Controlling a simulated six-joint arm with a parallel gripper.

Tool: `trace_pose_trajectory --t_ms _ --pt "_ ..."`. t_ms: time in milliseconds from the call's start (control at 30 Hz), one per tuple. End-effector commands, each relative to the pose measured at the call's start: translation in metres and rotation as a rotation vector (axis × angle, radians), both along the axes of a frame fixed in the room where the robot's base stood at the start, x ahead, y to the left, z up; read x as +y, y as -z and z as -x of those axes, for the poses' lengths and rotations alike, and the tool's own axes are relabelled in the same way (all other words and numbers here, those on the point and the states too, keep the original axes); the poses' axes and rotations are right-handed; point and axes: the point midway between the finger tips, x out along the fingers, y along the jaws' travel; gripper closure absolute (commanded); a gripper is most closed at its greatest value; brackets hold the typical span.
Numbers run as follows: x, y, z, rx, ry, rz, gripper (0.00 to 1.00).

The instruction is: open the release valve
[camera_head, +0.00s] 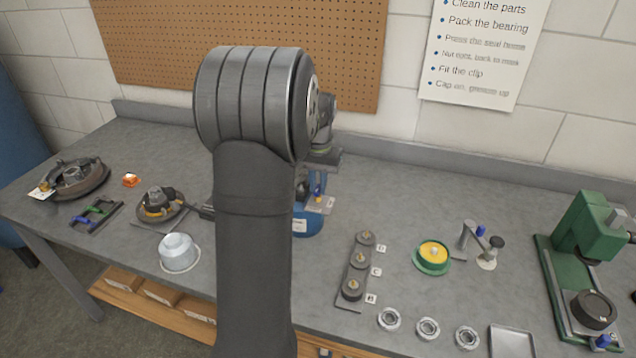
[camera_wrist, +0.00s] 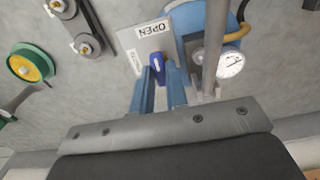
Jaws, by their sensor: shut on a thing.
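The release valve shows as a small dark blue lever (camera_wrist: 157,62) in the wrist view, beside a pale plate (camera_wrist: 147,45) marked OPEN. My gripper (camera_wrist: 160,76) has its two blue fingers on either side of the lever and is shut on it. A blue body (camera_wrist: 205,18) with a round white gauge (camera_wrist: 231,64) sits just right of the plate. In the head view, the blue body (camera_head: 308,222) and the plate (camera_head: 321,205) show just right of my arm. My arm hides part of that assembly and most of my gripper there.
A row of pulleys (camera_head: 359,257) on a dark strip, a green and yellow wheel (camera_head: 432,255) and several bearings (camera_head: 428,328) lie right of the arm. A green press (camera_head: 585,235) stands far right. A white pot (camera_head: 178,252) and hub parts (camera_head: 75,177) are left.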

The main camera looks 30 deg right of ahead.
Motion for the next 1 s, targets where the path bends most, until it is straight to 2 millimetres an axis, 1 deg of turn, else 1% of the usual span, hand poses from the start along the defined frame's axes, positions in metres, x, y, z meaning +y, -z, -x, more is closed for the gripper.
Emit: trace_pose_trajectory --t_ms 267,300,367,400,667,767,867,967,1000 --pt "0.0 -0.001 0.0 -0.001 -0.001 0.001 1.0" --pt "0.0 -0.001 0.0 -0.001 -0.001 0.001 0.81" --pt "0.0 -0.001 0.0 -0.001 -0.001 0.001 0.69" --pt "0.0 -0.001 0.0 -0.001 -0.001 0.001 0.65" --pt "0.0 -0.001 0.0 -0.001 -0.001 0.001 0.65" --pt "0.0 -0.006 0.0 -0.001 -0.001 0.001 0.65" --pt "0.0 -0.019 -0.001 -0.004 -0.001 0.003 0.65" --pt "0.0 -0.039 -0.001 -0.004 -0.001 0.003 0.65" --pt "-0.001 -0.05 -0.001 -0.005 -0.001 0.004 0.65"
